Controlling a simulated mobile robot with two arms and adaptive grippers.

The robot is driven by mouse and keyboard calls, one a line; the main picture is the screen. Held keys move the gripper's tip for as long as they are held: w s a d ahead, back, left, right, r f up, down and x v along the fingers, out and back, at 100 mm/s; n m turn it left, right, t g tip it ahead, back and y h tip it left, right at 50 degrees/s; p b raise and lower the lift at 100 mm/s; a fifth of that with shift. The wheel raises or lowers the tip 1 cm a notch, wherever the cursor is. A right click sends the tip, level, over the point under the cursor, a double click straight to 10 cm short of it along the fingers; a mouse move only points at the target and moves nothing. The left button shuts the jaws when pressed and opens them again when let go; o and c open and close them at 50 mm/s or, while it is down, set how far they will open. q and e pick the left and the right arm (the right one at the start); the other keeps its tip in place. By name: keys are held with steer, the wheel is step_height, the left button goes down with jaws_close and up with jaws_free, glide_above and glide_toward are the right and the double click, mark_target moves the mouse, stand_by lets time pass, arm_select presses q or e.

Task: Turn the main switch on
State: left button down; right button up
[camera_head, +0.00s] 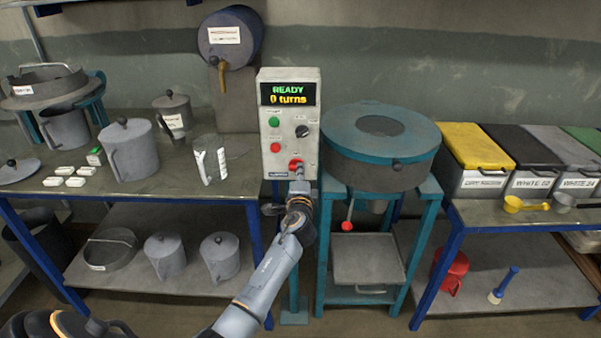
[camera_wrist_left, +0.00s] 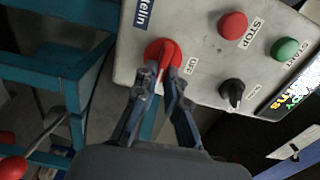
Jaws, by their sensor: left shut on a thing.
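The main switch (camera_head: 295,164) is a red rotary knob at the bottom of the grey control box (camera_head: 290,132) in the head view. It also shows in the left wrist view (camera_wrist_left: 163,51), near an "OFF" label. My left gripper (camera_wrist_left: 168,84) has its fingers shut on the red knob's handle. In the head view my left gripper (camera_head: 298,184) reaches up from below to the knob and partly hides the box's lower edge. The box's display reads "READY" and "0 turns". My right gripper is not in view.
The box carries a green START button (camera_wrist_left: 285,48), a red STOP button (camera_wrist_left: 233,25) and a black selector (camera_wrist_left: 232,92). A teal round machine (camera_head: 381,145) stands close on the right. A bench with grey jugs (camera_head: 133,150) is on the left, and lidded bins (camera_head: 475,160) are on the right.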

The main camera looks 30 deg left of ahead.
arm_select(q)
steer(key=shift+r, duration=0.1)
stand_by(0.4)
steer(key=c, duration=1.4)
jaws_free()
steer(key=shift+a, duration=0.1)
steer(key=v, duration=1.2)
steer(key=shift+f, duration=0.2)
